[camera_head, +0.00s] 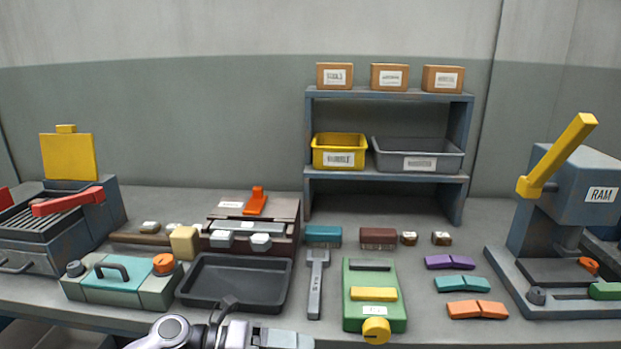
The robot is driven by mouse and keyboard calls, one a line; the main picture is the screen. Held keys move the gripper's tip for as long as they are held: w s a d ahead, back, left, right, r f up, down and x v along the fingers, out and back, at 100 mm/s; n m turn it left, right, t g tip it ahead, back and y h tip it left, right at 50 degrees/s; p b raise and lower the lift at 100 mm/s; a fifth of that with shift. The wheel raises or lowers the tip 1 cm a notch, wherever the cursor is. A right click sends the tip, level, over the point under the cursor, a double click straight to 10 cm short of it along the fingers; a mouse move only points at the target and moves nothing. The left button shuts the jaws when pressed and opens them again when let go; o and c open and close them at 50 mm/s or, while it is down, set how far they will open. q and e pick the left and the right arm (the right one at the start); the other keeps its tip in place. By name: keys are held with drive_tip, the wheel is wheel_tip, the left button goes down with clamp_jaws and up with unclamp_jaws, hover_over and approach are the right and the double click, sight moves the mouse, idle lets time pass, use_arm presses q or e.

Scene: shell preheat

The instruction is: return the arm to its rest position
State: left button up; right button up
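Part of my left arm shows along the bottom edge in the head view. It has a pale round joint at the left and grey blocks at its right end, where my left gripper (290,339) seems to be. The frame's edge cuts it off, so its fingers cannot be made out. The arm's upper part lies in front of the bench's front edge, just below the dark tray (236,283). A dark curved piece rises between arm and tray; I cannot tell which it belongs to. My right gripper is not in view.
A teal-topped box (125,283) stands left of the tray. The ram press (565,220) is at the right, a shelf (388,177) behind. Bare bench shows between the coloured blocks and press.

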use_arm(q)
drive_tip(key=s+a+f+n+t+y, duration=0.4)
drive_tip(key=s+a+f+n+y, duration=0.2)
drive_tip(key=n, duration=1.1)
drive_tip(key=s+a+f+n+t+y, duration=0.5)
drive_tip(key=s+a+f+n, duration=0.6)
drive_tip(key=n, duration=0.7)
drive_tip(key=shift+s+f+y+p, duration=0.3)
drive_tip(key=shift+f+y, duration=0.25)
drive_tip(key=shift+y, duration=0.65)
drive_tip(key=shift+w, duration=0.1)
